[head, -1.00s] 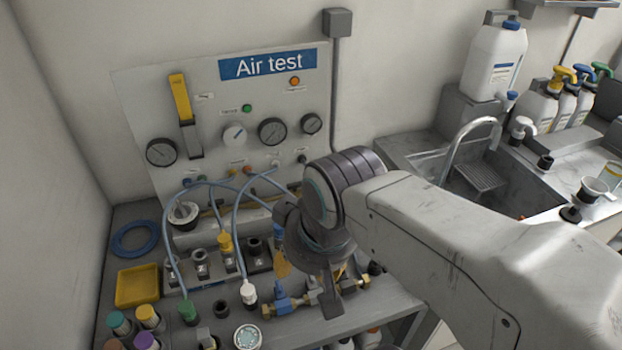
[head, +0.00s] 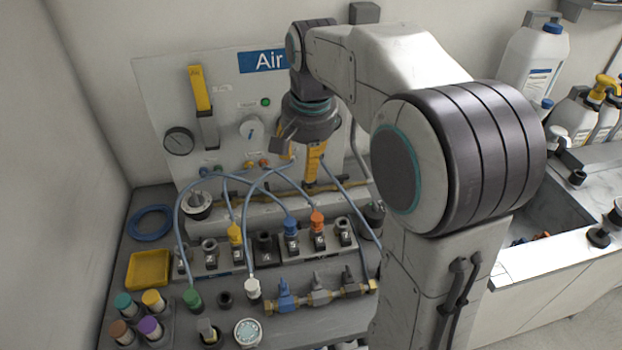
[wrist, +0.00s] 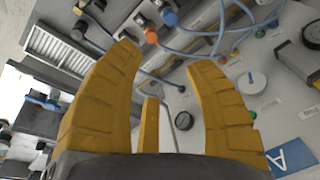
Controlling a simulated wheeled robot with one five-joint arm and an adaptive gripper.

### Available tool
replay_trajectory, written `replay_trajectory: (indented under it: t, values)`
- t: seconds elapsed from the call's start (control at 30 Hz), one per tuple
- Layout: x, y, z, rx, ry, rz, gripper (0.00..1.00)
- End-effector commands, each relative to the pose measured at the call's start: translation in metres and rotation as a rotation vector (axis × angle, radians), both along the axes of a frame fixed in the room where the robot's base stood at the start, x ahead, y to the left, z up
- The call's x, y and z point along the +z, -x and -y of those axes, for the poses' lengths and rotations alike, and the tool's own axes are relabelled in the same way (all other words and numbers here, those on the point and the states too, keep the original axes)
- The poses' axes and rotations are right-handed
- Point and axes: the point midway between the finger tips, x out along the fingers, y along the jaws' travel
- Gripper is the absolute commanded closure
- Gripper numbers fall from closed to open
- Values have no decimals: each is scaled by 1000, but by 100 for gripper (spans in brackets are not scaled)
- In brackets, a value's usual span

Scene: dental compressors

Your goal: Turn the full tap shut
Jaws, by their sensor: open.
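A brass pipe manifold (head: 330,294) lies along the front of the bench in the head view. It carries a blue-handled tap (head: 286,297) at its left and two grey-handled taps, one in the middle (head: 318,288) and one at the right (head: 349,282). I cannot read which one is the full tap. My gripper (head: 311,178) points down behind and above the manifold, close to the test panel, apart from the taps. In the wrist view its yellow fingers (wrist: 164,56) stand wide apart with nothing held.
The Air test panel (head: 225,110) stands behind, with gauges. Blue hoses (head: 268,190) loop from it to sockets. Orange (head: 317,220) and blue plugs (head: 290,227) stand in a socket row behind the manifold. A yellow tray (head: 148,270) is at left, a sink at right.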

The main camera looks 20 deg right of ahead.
Motion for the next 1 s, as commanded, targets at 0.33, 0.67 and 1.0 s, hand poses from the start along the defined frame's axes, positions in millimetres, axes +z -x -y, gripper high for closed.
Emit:
replay_trajectory:
  t: [0.33, 0.67, 1.0]
  values:
    - [-30, -101, 31, -351, -67, -72, 52]
    - [-93, -167, 62, -685, -112, -133, 52]
    - [-165, -196, 87, -971, -136, -179, 52]
